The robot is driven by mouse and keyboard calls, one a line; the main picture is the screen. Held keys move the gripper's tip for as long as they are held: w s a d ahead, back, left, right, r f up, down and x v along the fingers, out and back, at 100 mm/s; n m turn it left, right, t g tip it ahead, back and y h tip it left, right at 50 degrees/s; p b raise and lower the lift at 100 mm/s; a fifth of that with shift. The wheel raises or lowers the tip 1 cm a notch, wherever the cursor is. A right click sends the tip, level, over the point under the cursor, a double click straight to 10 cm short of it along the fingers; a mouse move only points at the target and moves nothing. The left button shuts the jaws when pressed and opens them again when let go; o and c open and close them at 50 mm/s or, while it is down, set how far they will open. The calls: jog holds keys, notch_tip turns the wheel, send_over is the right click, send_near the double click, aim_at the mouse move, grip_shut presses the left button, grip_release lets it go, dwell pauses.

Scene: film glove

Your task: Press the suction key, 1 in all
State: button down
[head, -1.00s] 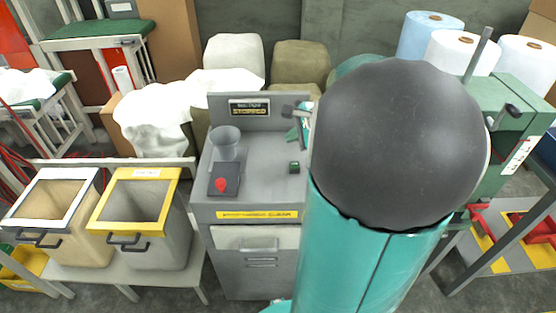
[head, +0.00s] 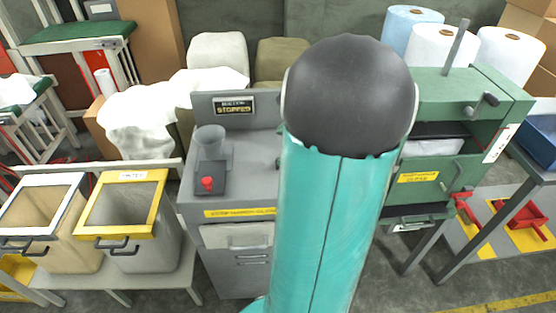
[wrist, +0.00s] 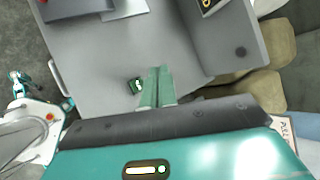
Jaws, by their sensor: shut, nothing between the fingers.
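The grey suction console (head: 245,160) stands in the middle of the head view, with a sign (head: 233,105) on its back panel reading STOPPED. A small dark green key (wrist: 135,87) sits on the console top in the wrist view. In the head view my teal arm hides that key. My gripper (wrist: 158,72) shows in the wrist view as two green fingers, shut together and empty. The fingertips appear just to the right of the key in the picture. I cannot tell their height above the top. In the head view the gripper is hidden.
A red knob (head: 207,183) on a dark box and a grey cup (head: 210,143) are on the console's left. A yellow-rimmed bin (head: 128,215) and a white-rimmed bin (head: 42,212) stand left. A green machine (head: 455,125) stands right.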

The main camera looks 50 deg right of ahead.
send_near(278, 158)
jog(key=shift+w+d+f, duration=0.15)
jog(key=shift+w+f, duration=0.3)
jog(key=shift+w, duration=0.35)
jog(key=shift+w+d+f, duration=0.15)
jog(key=shift+w+f, duration=0.3)
jog(key=shift+w, duration=0.35)
jog(key=shift+w+d+f, duration=0.1)
jog(key=shift+w+f, duration=0.35)
jog(key=shift+w, duration=0.35)
jog(key=shift+f, duration=0.4)
jog(key=shift+f, duration=0.5)
dwell(0.8)
jog(key=shift+r, duration=0.95)
